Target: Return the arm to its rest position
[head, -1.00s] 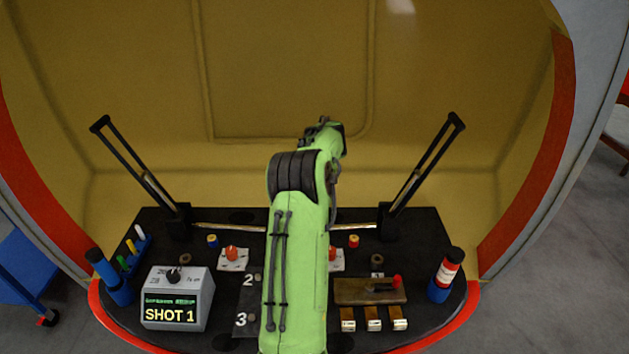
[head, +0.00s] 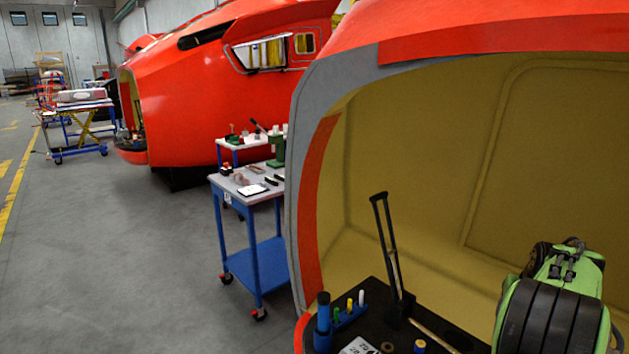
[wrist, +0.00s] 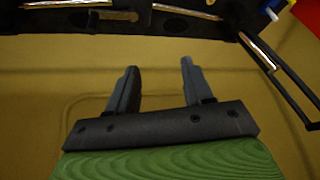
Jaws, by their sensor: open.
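My green arm (head: 575,270) shows at the lower right of the head view, folded inside the yellow-lined nosecone, with its dark ribbed joint nearest the camera. My gripper's fingers are not clear in the head view. In the wrist view my gripper (wrist: 157,85) is open, its two dark fingers apart with nothing between them. Behind the fingers is the plain yellow inner wall (wrist: 75,65). The black console edge (wrist: 140,18) runs along the top of the wrist view, apart from the fingers.
On the black console (head: 375,335) stand a black upright lever frame (head: 386,245), a blue cylinder (head: 323,320) and a small marker rack (head: 350,314). Left of the nosecone is a blue trolley (head: 262,270) holding tools. A second red nosecone (head: 190,95) stands behind. The grey floor (head: 120,260) at left is clear.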

